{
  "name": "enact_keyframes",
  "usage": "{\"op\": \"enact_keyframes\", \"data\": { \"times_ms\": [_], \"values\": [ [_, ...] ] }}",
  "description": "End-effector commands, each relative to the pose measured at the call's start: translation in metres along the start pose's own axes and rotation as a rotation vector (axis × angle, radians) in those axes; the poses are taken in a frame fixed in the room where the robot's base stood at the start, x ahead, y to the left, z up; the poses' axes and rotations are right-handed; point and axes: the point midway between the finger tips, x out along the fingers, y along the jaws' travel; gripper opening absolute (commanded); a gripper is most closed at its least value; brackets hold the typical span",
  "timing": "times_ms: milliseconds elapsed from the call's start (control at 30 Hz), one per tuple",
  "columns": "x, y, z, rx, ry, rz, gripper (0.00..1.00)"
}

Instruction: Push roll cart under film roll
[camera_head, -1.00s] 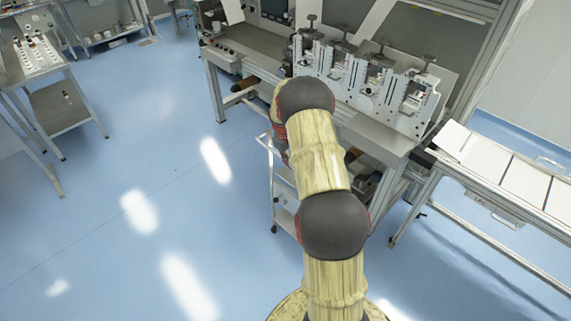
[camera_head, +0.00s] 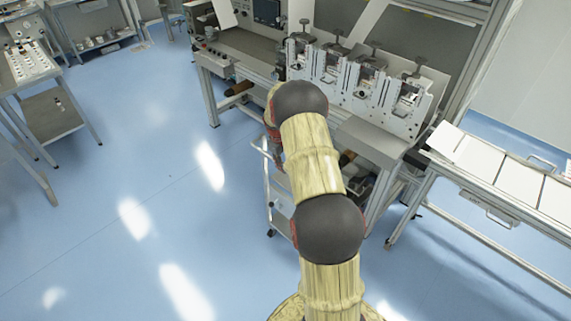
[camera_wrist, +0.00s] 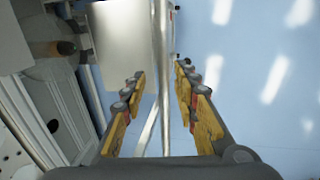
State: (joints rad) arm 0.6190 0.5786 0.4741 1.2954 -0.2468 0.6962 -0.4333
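The roll cart (camera_head: 267,195) is a pale metal frame with a handle and shelves, standing on the floor at the front of the machine, partly hidden behind my arm. In the wrist view its metal rail (camera_wrist: 163,40) runs lengthwise between my fingers, with a pale shelf (camera_wrist: 117,45) to its left. My gripper (camera_wrist: 160,75) is open, with yellow fingers on either side of the rail; contact cannot be told. A brown roll with a dark end (camera_head: 240,88) sits under the machine bench, left of the cart; whether it is the film roll is unclear. A similar roll (camera_wrist: 50,48) shows in the wrist view.
The machine (camera_head: 355,85) with several clamp units stands behind the cart. A table with white panels (camera_head: 480,160) is on the right. A metal table (camera_head: 45,100) stands at far left. The blue floor (camera_head: 120,180) left of the cart is clear.

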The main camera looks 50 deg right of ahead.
Motion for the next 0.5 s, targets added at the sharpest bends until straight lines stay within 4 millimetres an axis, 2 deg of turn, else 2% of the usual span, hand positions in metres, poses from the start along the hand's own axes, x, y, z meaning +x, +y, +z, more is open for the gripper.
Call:
{"op": "enact_keyframes", "data": {
  "times_ms": [167,500],
  "values": [
    [-0.02,0.001,-0.001,0.0,0.003,0.002,0.3],
    [-0.087,0.001,-0.001,0.0,0.003,0.002,0.3]
  ]
}}
